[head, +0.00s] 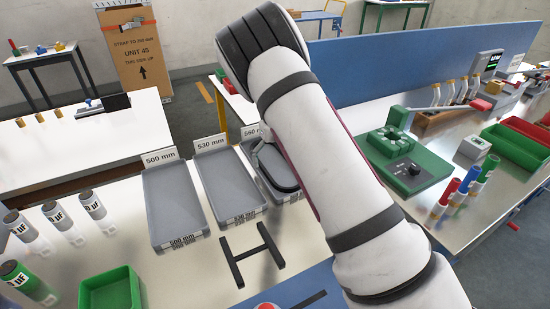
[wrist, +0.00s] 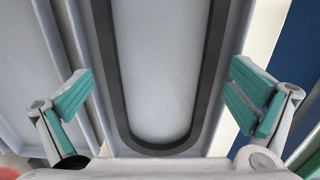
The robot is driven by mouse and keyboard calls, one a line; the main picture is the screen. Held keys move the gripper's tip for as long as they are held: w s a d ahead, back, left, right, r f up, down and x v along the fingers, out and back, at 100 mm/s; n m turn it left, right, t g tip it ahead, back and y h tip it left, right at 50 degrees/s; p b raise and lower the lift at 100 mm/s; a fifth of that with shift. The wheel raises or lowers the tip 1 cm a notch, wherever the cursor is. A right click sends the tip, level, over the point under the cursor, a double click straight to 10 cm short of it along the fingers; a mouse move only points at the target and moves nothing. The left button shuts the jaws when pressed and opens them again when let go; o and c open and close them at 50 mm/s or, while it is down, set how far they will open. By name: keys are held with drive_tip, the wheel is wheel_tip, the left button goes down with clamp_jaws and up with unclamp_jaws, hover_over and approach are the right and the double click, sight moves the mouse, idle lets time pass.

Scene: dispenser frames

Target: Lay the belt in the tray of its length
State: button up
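The belt is a dark closed loop (head: 283,189) lying in the grey tray marked 560 mm (head: 289,199), partly hidden behind my arm in the head view. In the wrist view the belt (wrist: 106,60) shows as a long U on the pale tray floor, its rounded end near the bottom. My gripper (wrist: 162,80) is open above it, with one teal-padded finger on each side, touching nothing that I can see. Two more grey trays, 500 mm (head: 178,205) and 530 mm (head: 229,185), stand empty to the left.
A black H-shaped stand (head: 252,255) lies in front of the trays. A green bin (head: 110,290) and several cylinders (head: 92,205) are at the left. A green device (head: 405,165) and colored markers (head: 445,192) stand on the right bench. A blue panel (head: 420,60) rises behind.

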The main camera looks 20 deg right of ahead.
wheel_tip(320, 180, up, 12)
drive_tip(key=shift+r+p, duration=0.25)
drive_tip(key=shift+p, duration=0.15)
drive_tip(key=s+r+n+t+y, duration=0.2)
drive_tip(key=s+r+n, duration=1.4)
drive_tip(key=s, duration=0.4)
drive_tip(key=s+n+t+h, duration=0.2)
drive_tip(key=s+n, duration=1.5)
drive_tip(key=s, duration=0.4)
drive_tip(key=shift+d+f+n+t, duration=0.2)
drive_tip(key=shift+f+n+t, duration=0.1)
drive_tip(key=shift+n, duration=0.1)
